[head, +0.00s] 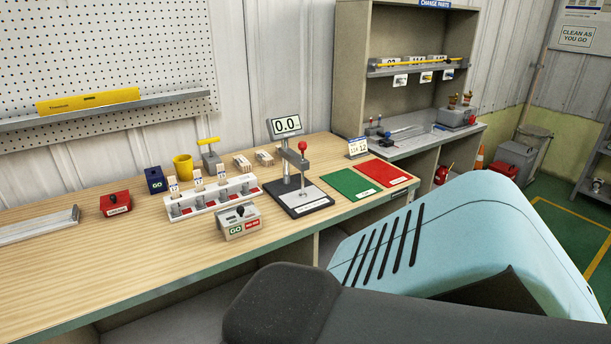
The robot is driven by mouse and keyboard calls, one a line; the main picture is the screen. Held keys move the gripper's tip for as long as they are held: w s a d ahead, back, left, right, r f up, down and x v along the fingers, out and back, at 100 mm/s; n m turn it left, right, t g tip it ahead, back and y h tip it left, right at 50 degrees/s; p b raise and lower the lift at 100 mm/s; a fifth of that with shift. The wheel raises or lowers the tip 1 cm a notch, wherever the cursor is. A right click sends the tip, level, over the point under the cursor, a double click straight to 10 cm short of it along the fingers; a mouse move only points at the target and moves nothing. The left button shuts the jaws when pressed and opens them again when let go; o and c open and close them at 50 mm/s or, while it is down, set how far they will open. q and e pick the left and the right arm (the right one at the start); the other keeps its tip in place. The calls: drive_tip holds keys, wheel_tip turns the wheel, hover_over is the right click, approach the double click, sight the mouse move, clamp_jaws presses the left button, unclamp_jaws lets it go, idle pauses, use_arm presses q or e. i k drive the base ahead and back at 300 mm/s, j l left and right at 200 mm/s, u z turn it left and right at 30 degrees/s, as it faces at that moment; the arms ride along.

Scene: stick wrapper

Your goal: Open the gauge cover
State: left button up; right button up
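A bench gauge (303,199) stands on the wooden workbench, with a dark base, an upright post and a red ball on its arm. Its display (286,126) reads 0.0. A small grey box (240,226) marked GO, with a red label beside that and a black knob on top, sits near the bench's front edge. I cannot tell which part is the gauge cover or whether it is open. Neither gripper is in view. Large links, probably my own arm, fill the lower right and hide part of the floor and bench front.
On the workbench (60,265) are a white rack (213,196) of small parts, a red box (115,203), a blue GO box (156,180), a yellow cup (183,167), a green mat (350,184) and a red mat (382,173). A shelf unit (352,80) stands behind right. The bench's front left is clear.

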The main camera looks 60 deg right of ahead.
sight(239, 209)
drive_tip(key=z, duration=1.6)
drive_tip(key=l, duration=0.1)
